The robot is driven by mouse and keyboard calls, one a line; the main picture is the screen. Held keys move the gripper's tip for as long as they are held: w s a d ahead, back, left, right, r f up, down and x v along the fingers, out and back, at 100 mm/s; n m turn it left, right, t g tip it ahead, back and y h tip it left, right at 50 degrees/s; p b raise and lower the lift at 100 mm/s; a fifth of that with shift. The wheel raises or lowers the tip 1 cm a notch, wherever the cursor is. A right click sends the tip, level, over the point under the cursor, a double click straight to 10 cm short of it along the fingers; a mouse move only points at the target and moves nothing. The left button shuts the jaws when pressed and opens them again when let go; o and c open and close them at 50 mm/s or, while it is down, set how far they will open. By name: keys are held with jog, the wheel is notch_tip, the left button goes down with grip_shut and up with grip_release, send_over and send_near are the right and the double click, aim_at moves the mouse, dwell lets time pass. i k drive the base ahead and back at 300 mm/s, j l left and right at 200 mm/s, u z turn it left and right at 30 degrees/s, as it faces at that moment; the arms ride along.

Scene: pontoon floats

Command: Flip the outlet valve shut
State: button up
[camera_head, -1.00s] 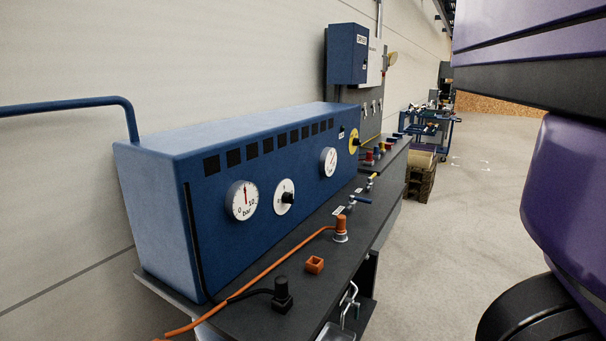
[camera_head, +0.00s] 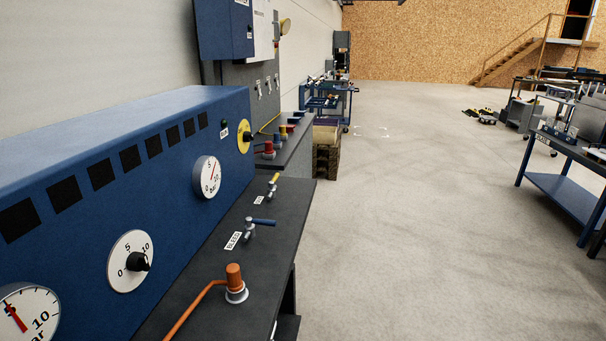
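In the head view a small valve with a blue lever (camera_head: 262,222) stands on the dark bench top, beside a white label that seems to read BLEED (camera_head: 233,240). Its lever points right, toward the bench's front edge. Behind it is a smaller valve with a yellow lever (camera_head: 274,180); its label (camera_head: 258,200) is too small to read. I cannot tell for sure which one is the outlet valve. My gripper is not in view.
A blue panel box (camera_head: 90,150) with gauges and a black knob (camera_head: 138,262) runs along the left. An orange plug (camera_head: 235,284) with its cable stands nearer on the bench top (camera_head: 272,258). The floor (camera_head: 400,220) right of the bench is clear. A blue cart (camera_head: 572,190) stands far right.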

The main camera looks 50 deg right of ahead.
aim_at(271, 184)
jog(key=z, duration=0.8)
jog(key=i+l, duration=0.2)
jog(key=l, duration=0.15)
jog(key=i+l, duration=0.25)
jog(key=i+l+u, duration=0.1)
jog(key=l, duration=0.35)
jog(key=i+l, duration=0.5)
jog(key=l, duration=0.25)
jog(key=u, duration=0.05)
